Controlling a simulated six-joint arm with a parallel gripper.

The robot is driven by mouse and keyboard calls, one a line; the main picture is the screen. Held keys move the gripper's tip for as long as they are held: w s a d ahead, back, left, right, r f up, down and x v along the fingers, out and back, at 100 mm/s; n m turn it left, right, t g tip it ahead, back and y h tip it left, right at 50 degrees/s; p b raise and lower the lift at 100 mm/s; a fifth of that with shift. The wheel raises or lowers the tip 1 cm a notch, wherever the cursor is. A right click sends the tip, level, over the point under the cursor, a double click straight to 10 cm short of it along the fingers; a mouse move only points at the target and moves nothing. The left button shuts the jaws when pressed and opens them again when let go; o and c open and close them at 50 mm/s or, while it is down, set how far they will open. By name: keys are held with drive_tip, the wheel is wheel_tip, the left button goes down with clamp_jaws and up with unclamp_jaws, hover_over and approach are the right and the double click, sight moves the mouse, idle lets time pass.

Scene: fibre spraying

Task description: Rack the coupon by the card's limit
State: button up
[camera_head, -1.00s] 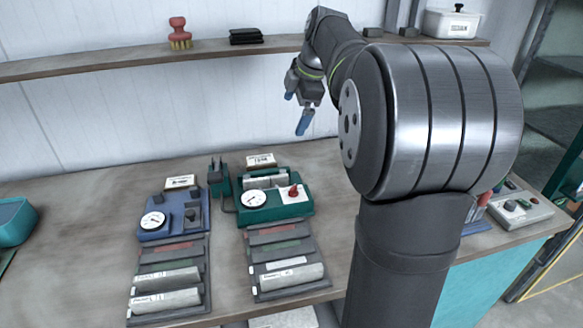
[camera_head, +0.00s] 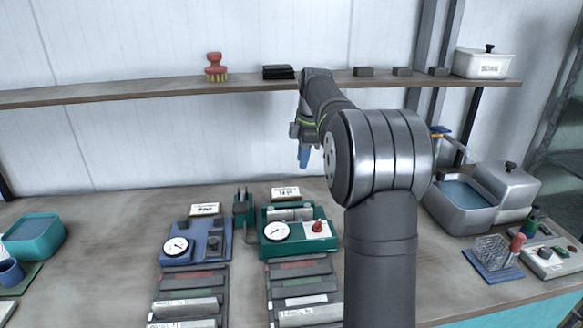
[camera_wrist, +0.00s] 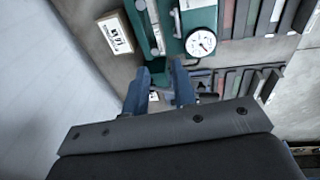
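My gripper (camera_head: 304,155) hangs above the back of the bench, below the shelf. In the wrist view its two blue fingers (camera_wrist: 158,86) stand apart, with nothing seen between them. A green gauge unit (camera_head: 299,239) has a white dial, a red knob and a pale bar-like piece (camera_head: 290,213) along its back; I cannot tell whether that is the coupon. A card (camera_head: 285,193) stands behind it, its print too small to read; it also shows in the wrist view (camera_wrist: 118,35). A rack (camera_head: 302,283) with red and green strips and pale bars lies in front.
A blue gauge unit (camera_head: 203,239) with its own card (camera_head: 205,209) and rack (camera_head: 187,291) stands to the left. A metal basin (camera_head: 464,218), a wire basket (camera_head: 492,250) and a control box (camera_head: 553,257) are at the right. A teal tub (camera_head: 34,238) is far left.

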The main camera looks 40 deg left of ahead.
drive_tip(key=h, duration=0.2)
hover_over(288, 211)
wheel_tip(288, 211, down, 5)
wheel_tip(288, 211, down, 18)
drive_tip(key=shift+f, duration=0.1)
clamp_jaws()
drive_tip(key=shift+r, duration=3.55)
